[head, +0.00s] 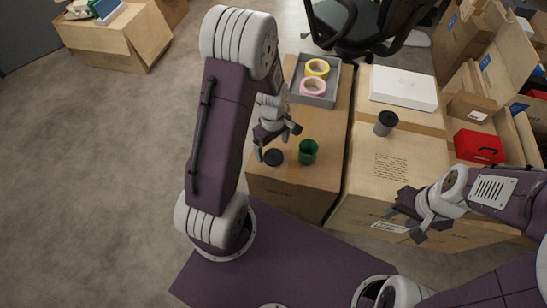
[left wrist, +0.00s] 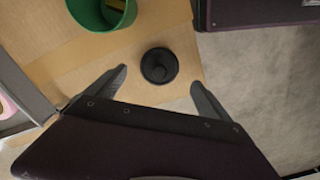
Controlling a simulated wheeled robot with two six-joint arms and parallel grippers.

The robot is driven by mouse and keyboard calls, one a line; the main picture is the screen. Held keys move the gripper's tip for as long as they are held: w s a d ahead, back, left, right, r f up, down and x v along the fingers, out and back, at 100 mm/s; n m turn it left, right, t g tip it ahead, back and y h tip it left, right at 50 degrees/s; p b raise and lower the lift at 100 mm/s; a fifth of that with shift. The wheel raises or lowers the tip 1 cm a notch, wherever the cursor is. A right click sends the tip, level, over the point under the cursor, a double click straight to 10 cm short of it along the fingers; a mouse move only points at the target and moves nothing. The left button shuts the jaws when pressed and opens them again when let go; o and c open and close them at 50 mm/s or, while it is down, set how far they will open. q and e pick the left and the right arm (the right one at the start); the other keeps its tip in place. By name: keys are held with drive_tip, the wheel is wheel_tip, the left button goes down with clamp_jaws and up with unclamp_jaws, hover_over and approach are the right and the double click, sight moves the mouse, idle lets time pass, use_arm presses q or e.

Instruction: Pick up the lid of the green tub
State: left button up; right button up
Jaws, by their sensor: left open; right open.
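The black round lid (head: 273,157) lies flat on the carton top beside the green tub (head: 308,152), to its left in the head view. In the left wrist view the lid (left wrist: 159,65) shows a small raised knob and lies just beyond and between my open left fingers (left wrist: 160,86). The green tub (left wrist: 101,12) is cut by the top edge there. My left gripper (head: 276,143) is open and empty, close by the lid. Whether it touches the lid is not clear. My right gripper (head: 404,216) is open and empty near the right carton's front edge.
A grey tray (head: 317,97) with a yellow tape roll (head: 317,68) and a pink one (head: 312,86) stands behind. A dark cup (head: 385,123), a white box (head: 404,87) and a red case (head: 479,146) are to the right. The carton's edge lies close to the lid.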

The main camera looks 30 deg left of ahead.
sight(273, 153)
use_arm(q)
wheel_tip(273, 153, down, 5)
drive_tip(key=shift+d+r+b, duration=0.1)
drive_tip(key=shift+r+b, duration=0.1)
drive_tip(key=shift+b, duration=0.9)
drive_tip(key=shift+r, duration=0.2)
drive_tip(key=c, duration=1.4)
drive_tip(key=shift+r, duration=0.1)
